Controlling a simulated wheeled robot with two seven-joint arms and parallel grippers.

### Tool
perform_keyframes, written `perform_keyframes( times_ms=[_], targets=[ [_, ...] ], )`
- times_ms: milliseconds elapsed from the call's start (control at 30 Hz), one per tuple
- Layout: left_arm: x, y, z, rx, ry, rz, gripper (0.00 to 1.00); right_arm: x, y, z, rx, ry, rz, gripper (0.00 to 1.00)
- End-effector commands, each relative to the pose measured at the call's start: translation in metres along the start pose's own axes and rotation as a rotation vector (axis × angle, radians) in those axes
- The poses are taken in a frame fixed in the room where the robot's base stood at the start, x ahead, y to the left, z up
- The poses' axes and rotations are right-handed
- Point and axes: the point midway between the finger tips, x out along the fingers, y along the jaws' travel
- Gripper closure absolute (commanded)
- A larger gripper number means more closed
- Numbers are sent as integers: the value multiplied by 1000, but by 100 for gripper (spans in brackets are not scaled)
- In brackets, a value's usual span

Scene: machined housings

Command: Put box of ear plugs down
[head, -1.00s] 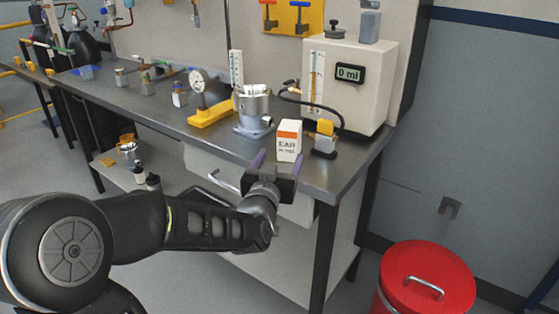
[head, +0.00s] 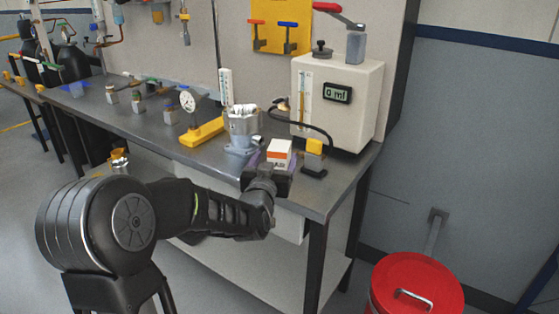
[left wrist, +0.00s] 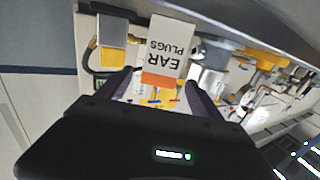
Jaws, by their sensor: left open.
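The box of ear plugs (head: 279,150) is white with an orange band and stands near the front edge of the metal bench (head: 325,190). My left gripper (head: 274,163) is open just in front of it and hides its lower part in the head view. In the left wrist view, the box (left wrist: 170,45) shows its "EAR PLUGS" label upside down. It lies ahead of and between the spread purple fingers (left wrist: 160,85), with gaps beside it. Whether its base fully touches the bench is hidden. My right gripper is not in view.
A yellow-topped block (head: 314,158) stands close right of the box. A metal cup on a stand (head: 241,130) is to its left, with a dial gauge on a yellow base (head: 203,132) beyond. A white dosing unit (head: 340,100) stands behind. A red bin (head: 415,285) is on the floor at right.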

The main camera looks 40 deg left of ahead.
Motion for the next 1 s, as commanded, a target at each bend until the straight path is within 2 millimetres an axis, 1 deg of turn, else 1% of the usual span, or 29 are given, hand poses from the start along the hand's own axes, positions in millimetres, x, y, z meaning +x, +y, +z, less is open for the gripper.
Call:
perform_keyframes(
  times_ms=[67, 367, 467, 700, 800, 1000],
  targets=[
    [4, 0, 0, 0, 0, 0, 25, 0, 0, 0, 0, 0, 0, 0],
    [6, 0, 0, 0, 0, 0, 25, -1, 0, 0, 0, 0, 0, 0],
    [15, 0, -1, 0, 1, 0, 25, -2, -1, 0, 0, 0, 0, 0],
    [49, 1, -1, 2, 1, -1, 25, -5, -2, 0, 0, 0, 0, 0],
    [55, 1, -1, 1, 1, -1, 25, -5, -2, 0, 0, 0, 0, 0],
    [55, 1, -1, 0, 1, 0, 25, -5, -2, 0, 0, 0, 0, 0]
  ],
)
